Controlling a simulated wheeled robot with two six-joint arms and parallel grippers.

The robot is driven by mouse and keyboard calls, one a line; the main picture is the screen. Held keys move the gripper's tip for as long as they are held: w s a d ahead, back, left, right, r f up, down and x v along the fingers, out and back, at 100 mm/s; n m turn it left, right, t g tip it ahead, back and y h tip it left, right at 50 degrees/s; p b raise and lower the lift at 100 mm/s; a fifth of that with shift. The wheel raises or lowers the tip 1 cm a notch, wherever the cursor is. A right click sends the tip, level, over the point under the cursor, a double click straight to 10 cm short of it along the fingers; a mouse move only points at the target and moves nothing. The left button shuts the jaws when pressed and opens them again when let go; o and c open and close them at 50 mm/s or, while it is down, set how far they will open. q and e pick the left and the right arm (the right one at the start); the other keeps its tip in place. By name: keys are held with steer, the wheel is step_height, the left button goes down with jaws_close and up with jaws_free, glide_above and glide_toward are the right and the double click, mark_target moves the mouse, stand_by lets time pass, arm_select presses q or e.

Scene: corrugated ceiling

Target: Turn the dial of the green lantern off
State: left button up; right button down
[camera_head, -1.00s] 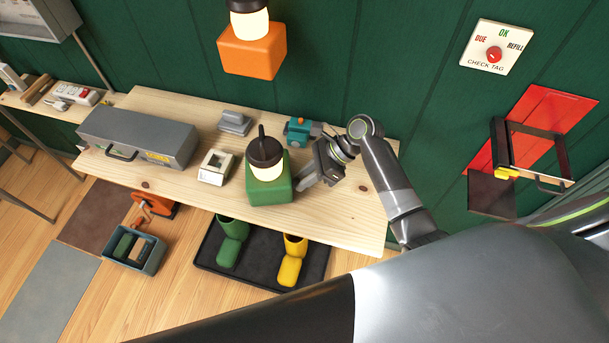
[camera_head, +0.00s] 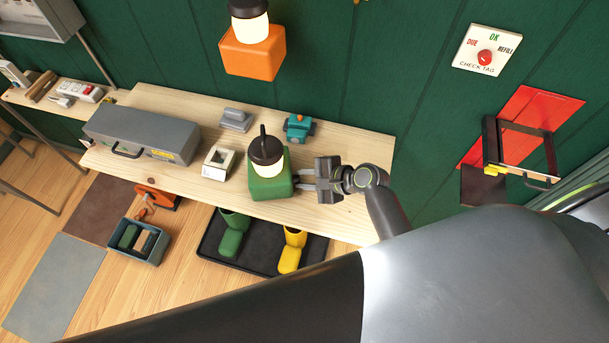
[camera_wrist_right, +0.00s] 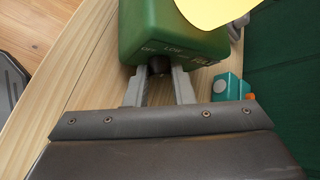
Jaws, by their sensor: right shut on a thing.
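The green lantern (camera_head: 270,187) stands upright on the wooden workbench, with a dark cap, a handle and a glowing pale-yellow globe. In the right wrist view its green base (camera_wrist_right: 175,35) carries white labels, with OFF at left, LOW in the middle and another, partly blurred, at right. A dark dial (camera_wrist_right: 159,66) sits on this face below LOW. My right gripper (camera_head: 302,180) comes from the right side of the lantern, its fingers (camera_wrist_right: 160,75) shut on the dial. The dial's pointer is hidden, so its setting cannot be read. My left gripper is not in view.
On the workbench (camera_head: 340,218) are a grey toolbox (camera_head: 140,137), a small white box (camera_head: 219,162), a grey block (camera_head: 236,119) and a teal device (camera_head: 299,127). An orange lantern (camera_head: 252,55) hangs on the wall. Boots stand on a black tray (camera_head: 262,262) below.

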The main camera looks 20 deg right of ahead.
steer(key=t+b, duration=0.1)
steer(key=b, duration=0.1)
steer(key=n+t+b, duration=0.1)
steer(key=b, duration=0.1)
steer(key=f+n+t+b, duration=0.1)
steer(key=b, duration=0.1)
steer(key=shift+s, duration=0.25)
steer(key=shift+r+n+t+y+b, duration=0.1)
steer(key=shift+n+t+y+b, duration=0.2)
steer(key=shift+n+t+b, duration=0.8)
steer(key=shift+m+b, duration=0.35)
steer(key=shift+m, duration=0.15)
steer(key=c, duration=1.2)
jaws_free()
steer(key=shift+a, duration=0.1)
steer(key=shift+c, duration=0.2)
steer(key=b+v, duration=0.1)
steer(key=v, duration=0.7)
steer(key=b+v, duration=0.2)
steer(key=v, duration=0.6)
steer(key=shift+r+b, duration=0.3)
steer(key=shift+s+d+r, duration=0.25)
steer(key=shift+s+d, duration=0.2)
